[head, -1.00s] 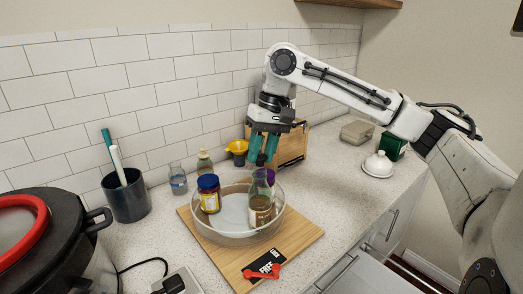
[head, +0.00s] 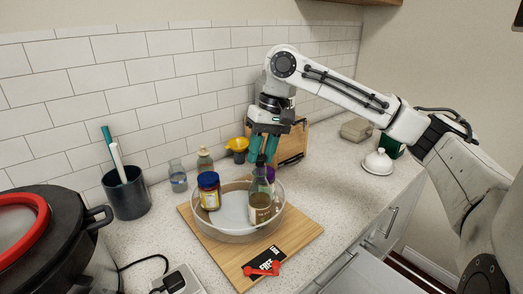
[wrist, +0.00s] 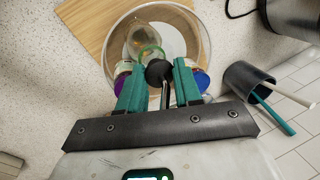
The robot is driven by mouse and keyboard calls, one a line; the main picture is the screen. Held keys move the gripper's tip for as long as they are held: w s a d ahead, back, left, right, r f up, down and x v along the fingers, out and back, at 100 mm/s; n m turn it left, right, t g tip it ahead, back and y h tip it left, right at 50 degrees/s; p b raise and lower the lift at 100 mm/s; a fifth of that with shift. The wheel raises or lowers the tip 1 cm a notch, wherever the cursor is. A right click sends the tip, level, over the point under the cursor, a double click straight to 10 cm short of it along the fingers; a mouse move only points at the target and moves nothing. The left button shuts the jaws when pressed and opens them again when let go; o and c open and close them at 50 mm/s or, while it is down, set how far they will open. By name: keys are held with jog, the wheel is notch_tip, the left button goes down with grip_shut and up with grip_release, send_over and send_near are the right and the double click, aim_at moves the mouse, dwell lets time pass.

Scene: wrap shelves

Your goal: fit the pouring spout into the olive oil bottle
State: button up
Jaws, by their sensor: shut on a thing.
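The olive oil bottle (head: 260,204) is clear with a pale label and stands in a round glass bowl (head: 228,237). In the wrist view the bottle's mouth shows as a green ring (wrist: 149,50). My gripper (head: 264,153) is over the bottle, its teal fingers pointing down. It is shut on the pouring spout (wrist: 158,72), which has a dark rounded end and a thin metal tube. The spout's dark end is close to the bottle's mouth, slightly off the ring in the wrist view. I cannot tell whether they touch. The fingers partly hide the spout.
A blue-lidded jar (head: 209,190) and a purple-topped item (head: 270,173) are beside the bottle. The bowl rests on a wooden board (head: 300,246) with a red tool (head: 262,269). Small bottles and a yellow cup (head: 238,145) stand behind. The counter at right is fairly clear.

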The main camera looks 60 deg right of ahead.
jog(key=shift+f, duration=0.45)
jog(key=o, duration=1.1)
jog(key=shift+c, duration=0.2)
jog(key=v, duration=1)
jog(key=shift+r+b, duration=0.4)
jog(key=shift+r, duration=0.1)
